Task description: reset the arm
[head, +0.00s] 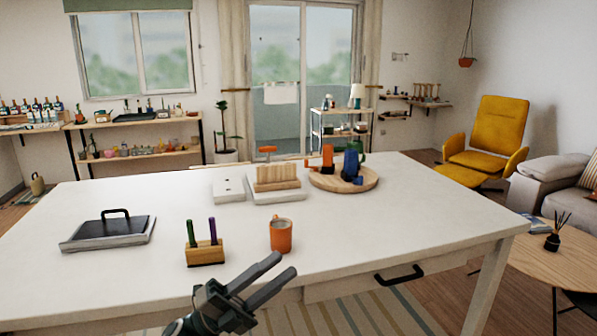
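My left gripper (284,263) reaches in from the bottom of the head view, at the front edge of the white table (350,225). Its two dark grey fingers point up and to the right, with a gap between them and nothing held. The fingertips appear just below an orange mug (281,238) in the picture, and I see no contact. My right gripper is not in view.
A wooden block (206,254) with two upright markers stands left of the mug. A dark-lidded tray (108,233) lies at the left. White blocks, a wooden rack (277,178) and a round tray (343,187) stand farther back. The table's right front is clear.

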